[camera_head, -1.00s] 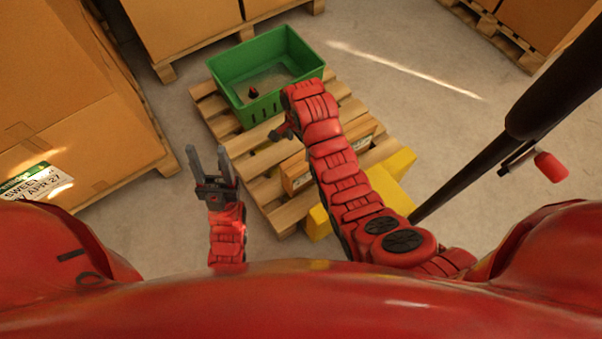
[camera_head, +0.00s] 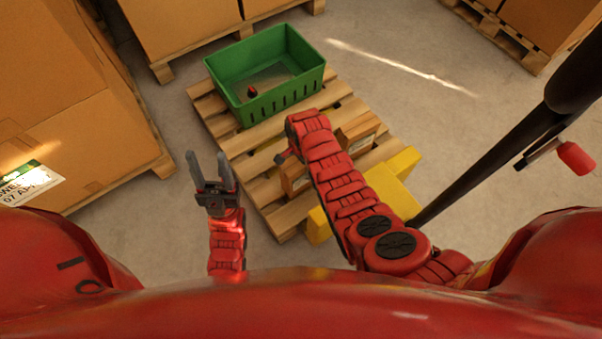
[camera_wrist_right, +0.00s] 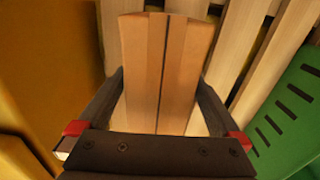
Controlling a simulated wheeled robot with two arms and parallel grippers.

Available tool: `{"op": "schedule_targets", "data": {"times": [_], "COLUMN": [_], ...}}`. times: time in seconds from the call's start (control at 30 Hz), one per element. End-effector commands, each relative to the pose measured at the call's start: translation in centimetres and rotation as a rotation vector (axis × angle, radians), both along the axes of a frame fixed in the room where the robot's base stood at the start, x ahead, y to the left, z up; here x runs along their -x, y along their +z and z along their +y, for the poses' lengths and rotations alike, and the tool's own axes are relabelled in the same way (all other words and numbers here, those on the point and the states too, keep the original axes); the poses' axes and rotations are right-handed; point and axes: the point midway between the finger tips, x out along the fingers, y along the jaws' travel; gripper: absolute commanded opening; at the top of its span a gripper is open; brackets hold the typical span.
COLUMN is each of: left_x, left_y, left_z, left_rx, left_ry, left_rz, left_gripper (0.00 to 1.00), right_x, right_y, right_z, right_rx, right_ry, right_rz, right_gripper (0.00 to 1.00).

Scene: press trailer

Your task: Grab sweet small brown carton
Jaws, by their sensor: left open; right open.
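A small brown carton (camera_wrist_right: 165,70) with a seam down its middle fills the centre of the right wrist view. My right gripper (camera_wrist_right: 162,78) is open, with one finger on each side of the carton; I cannot tell if they touch it. In the head view, brown carton parts (camera_head: 357,132) show on both sides of my right arm, on a wooden pallet (camera_head: 262,190). The arm hides what lies between, and most of the right gripper. A label shows on the right part. My left gripper (camera_head: 208,168) is open and empty, left of the pallet.
A green crate (camera_head: 290,93) with a small dark red item (camera_head: 252,91) inside stands on the pallet's far end. A yellow block (camera_head: 395,180) is at its near right. Large cartons (camera_head: 75,130) stand at left.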

Motion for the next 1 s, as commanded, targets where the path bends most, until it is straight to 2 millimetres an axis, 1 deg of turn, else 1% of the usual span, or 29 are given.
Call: {"op": "schedule_targets", "data": {"times": [0.07, 0.23, 0.27, 0.3, 0.37, 0.4, 0.47, 0.5, 0.57, 0.6, 0.8, 1.0], "left_x": [0.0, 0.01, 0.01, 0.01, 0.0, 0.0, 0.0, 0.01, 0.01, 0.0, 0.01, -0.01], "left_y": [-0.2, -0.1, -0.1, -0.1, -0.1, -0.1, -0.1, -0.1, -0.1, -0.11, -0.11, -0.08], "left_z": [0.0, 0.0, 0.01, 0.01, -0.01, 0.0, -0.01, 0.0, 0.0, 0.0, 0.01, -0.01], "left_rx": [0.0, 0.0, 0.0, 0.0, 0.0, 0.0, 0.0, 0.0, 0.0, 0.0, 0.0, 0.0], "left_ry": [0.0, 0.0, 0.0, 0.0, 0.0, 0.0, 0.0, 0.0, 0.0, 0.0, 0.0, 0.0], "left_rz": [0.0, 0.0, 0.0, 0.0, 0.0, 0.0, 0.0, 0.0, 0.0, 0.0, 0.0, 0.0], "left_gripper": [0.5, 0.5, 0.5, 0.5, 0.5, 0.5, 0.5, 0.5, 0.5, 0.5, 0.5, 0.5], "right_x": [0.08, 0.09, 0.09, 0.09, 0.09, 0.09, 0.09, 0.09, 0.09, 0.09, 0.09, 0.06], "right_y": [-0.49, -0.42, -0.42, -0.42, -0.41, -0.42, -0.42, -0.42, -0.42, -0.42, -0.41, -0.36], "right_z": [-0.04, -0.05, -0.06, -0.05, -0.05, -0.06, -0.05, -0.06, -0.06, -0.05, -0.05, -0.05], "right_rx": [0.002, 0.001, 0.002, 0.002, 0.001, 0.002, 0.001, 0.002, 0.002, 0.001, 0.001, 0.001], "right_ry": [0.0, 0.0, 0.0, 0.0, 0.0, 0.0, 0.0, 0.0, 0.0, 0.0, 0.0, 0.0], "right_rz": [0.002, 0.002, 0.002, 0.002, 0.002, 0.002, 0.002, 0.002, 0.002, 0.002, 0.002, 0.002], "right_gripper": [1.0, 1.0, 0.96, 0.89, 0.78, 0.71, 0.6, 0.53, 0.42, 0.35, 0.0, 0.0]}}
